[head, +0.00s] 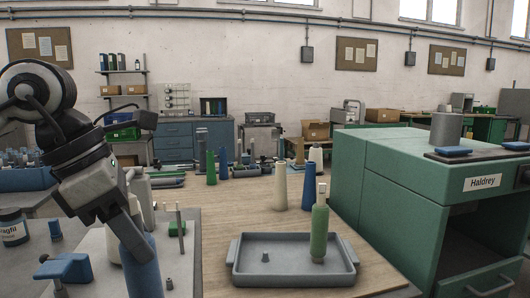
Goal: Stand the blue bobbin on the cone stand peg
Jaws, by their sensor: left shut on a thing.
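My left gripper (133,243) is at the lower left, pointing down and shut on a blue bobbin (146,274). The bobbin looks upright; its top is partly hidden by the gripper and its lower end is cut off by the picture's edge. I cannot tell whether it stands on a peg or touches the grey surface (186,272). A thin upright metal rod (178,215) with a small grey collar stands just right of it; I cannot tell if this is the cone stand peg. My right gripper is not in view.
A pale bobbin (112,246) stands behind my gripper. A blue clamp-like part (64,267) is to the left. On the wooden table, a grey tray (295,278) holds a green bobbin (319,232). Another blue bobbin (309,192) stands behind it. A green machine (400,200) blocks the right.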

